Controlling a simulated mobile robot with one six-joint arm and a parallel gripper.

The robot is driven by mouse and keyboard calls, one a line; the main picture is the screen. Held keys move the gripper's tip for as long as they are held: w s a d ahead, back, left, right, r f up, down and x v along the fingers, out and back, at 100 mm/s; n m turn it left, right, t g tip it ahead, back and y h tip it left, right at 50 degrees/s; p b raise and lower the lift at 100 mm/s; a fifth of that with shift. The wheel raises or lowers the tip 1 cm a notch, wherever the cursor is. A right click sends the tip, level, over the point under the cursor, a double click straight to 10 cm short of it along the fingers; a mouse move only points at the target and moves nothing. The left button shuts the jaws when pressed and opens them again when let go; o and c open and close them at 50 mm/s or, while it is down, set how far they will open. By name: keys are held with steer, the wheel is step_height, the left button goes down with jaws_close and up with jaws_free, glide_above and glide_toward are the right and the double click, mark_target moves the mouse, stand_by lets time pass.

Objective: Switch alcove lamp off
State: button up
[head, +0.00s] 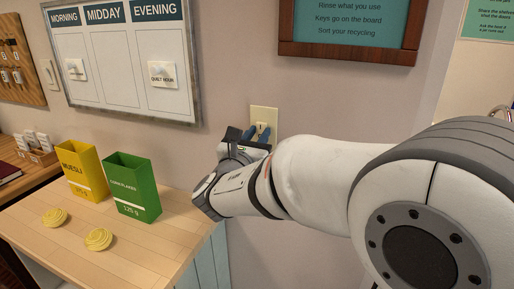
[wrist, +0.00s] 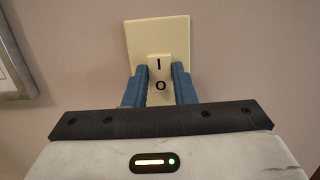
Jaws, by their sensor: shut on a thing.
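A cream wall switch plate (head: 264,116) is on the wall below the teal sign. The toggle's lower end is partly hidden behind my gripper body. No lamp is seen in either view, so I cannot tell whether it is lit.
A wooden counter (head: 150,245) at left holds a yellow muesli box (head: 84,172), a green corn flakes box (head: 133,188) and two yellow pasta nests. Above hangs a planner board (head: 122,60). Another switch (head: 48,74) is at the far left.

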steer(key=f+t+b, duration=0.1)
steer(key=t+b, duration=0.1)
steer(key=b, duration=0.3)
steer(key=shift+h, duration=0.4)
steer(key=shift+r, duration=0.15)
steer(key=o, duration=1)
steer(key=v, duration=0.7)
steer(key=shift+s+f+b, duration=0.2)
steer(key=shift+s+b, duration=0.1)
